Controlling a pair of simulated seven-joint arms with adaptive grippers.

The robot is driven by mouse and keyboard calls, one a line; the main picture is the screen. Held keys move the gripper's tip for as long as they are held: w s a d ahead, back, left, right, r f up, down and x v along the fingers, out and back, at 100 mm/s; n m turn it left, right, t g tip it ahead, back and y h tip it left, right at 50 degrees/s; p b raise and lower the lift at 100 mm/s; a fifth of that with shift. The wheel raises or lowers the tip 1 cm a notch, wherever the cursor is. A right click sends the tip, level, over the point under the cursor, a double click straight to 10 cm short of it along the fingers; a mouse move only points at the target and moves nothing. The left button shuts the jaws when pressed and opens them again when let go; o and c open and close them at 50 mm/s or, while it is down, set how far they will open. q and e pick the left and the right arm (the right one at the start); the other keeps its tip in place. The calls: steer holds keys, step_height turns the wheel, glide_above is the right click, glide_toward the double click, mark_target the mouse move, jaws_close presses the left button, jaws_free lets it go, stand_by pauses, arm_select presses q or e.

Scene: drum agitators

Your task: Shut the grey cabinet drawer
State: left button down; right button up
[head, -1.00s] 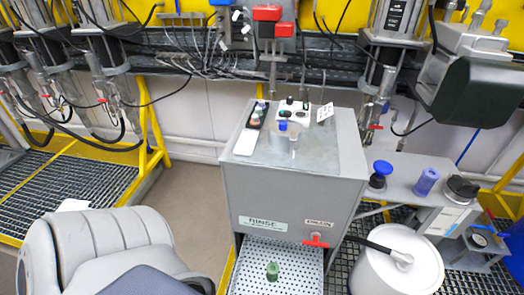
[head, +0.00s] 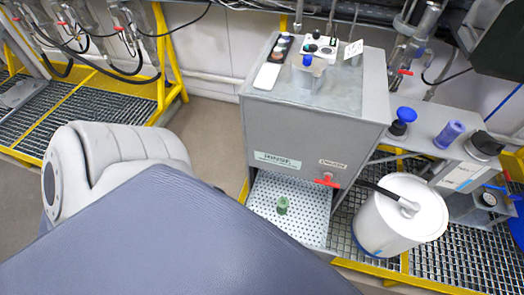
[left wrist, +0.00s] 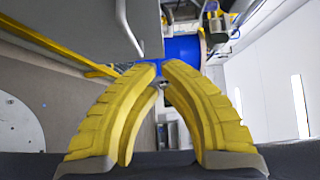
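The grey cabinet (head: 310,127) with a "RINSE" label stands right of centre in the head view. Below its front, a white perforated drawer (head: 262,205) sticks out, open, with a small green object (head: 282,205) in it. My arm in the foreground hides the drawer's near left part. The left gripper is hidden in the head view. In the left wrist view its yellow fingers (left wrist: 161,66) bend together, tips nearly meeting, with nothing seen held. A grey panel (left wrist: 85,22) is at their upper left; I cannot tell if it is the cabinet. My right gripper is not in view.
A white drum (head: 400,222) with a black hose stands close to the drawer's right. A red-handled tap (head: 326,181) juts from the cabinet front. Bottles and a control box (head: 318,48) sit on top. Bare floor (head: 212,128) lies left of the cabinet.

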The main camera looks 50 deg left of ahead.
arm_select(q)
steer(key=w, duration=1.3)
steer(key=shift+d, duration=0.15)
